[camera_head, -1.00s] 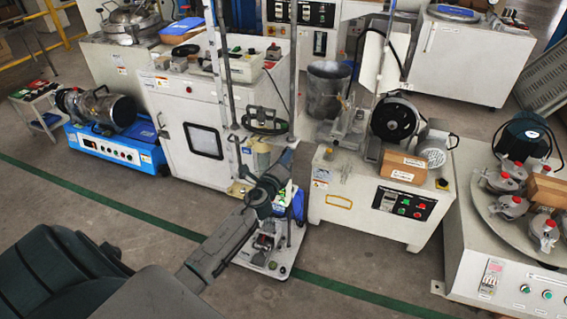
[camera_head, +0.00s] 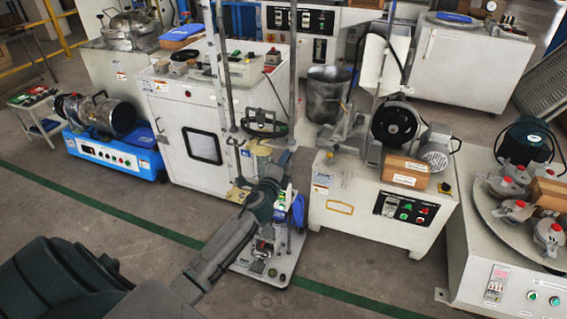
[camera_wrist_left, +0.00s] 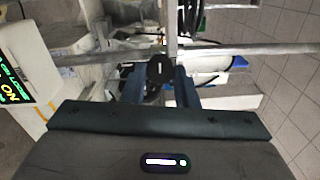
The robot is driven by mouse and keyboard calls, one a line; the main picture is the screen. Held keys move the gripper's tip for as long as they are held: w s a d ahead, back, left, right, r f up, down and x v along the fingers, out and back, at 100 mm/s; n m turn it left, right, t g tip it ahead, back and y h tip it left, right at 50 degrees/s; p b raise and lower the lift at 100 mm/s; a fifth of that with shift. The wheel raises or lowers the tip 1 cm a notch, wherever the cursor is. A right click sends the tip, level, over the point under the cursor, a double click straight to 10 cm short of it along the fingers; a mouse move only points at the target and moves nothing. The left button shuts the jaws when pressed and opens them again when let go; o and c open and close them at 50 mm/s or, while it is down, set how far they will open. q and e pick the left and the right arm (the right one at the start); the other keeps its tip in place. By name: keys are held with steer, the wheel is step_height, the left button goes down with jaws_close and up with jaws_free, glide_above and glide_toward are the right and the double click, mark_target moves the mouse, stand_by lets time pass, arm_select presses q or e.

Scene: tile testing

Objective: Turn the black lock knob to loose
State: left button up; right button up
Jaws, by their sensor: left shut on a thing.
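The black lock knob (camera_wrist_left: 160,68) shows in the left wrist view as a dark, round-edged piece in front of a vertical metal post. My left gripper (camera_wrist_left: 160,80) is shut on it, with one finger on each side. In the head view my left gripper (camera_head: 284,162) is at the stand with the tall metal posts, and my wrist hides the knob there. A dark panel with yellow and green lettering (camera_wrist_left: 14,88) stands at the left of the wrist view. My right gripper is not in view.
The stand's base plate (camera_head: 243,262) is on the floor below my wrist. A white cabinet (camera_head: 170,120) is close on the left, and a white machine with a black wheel (camera_head: 335,208) is close on the right. The floor in front is open.

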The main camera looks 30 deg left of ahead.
arm_select(q)
steer(key=o, duration=1)
steer(key=b+v, duration=0.1)
steer(key=v, duration=1)
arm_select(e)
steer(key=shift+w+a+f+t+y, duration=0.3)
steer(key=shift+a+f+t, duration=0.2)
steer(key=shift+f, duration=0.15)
arm_select(q)
steer(key=shift+f, duration=0.1)
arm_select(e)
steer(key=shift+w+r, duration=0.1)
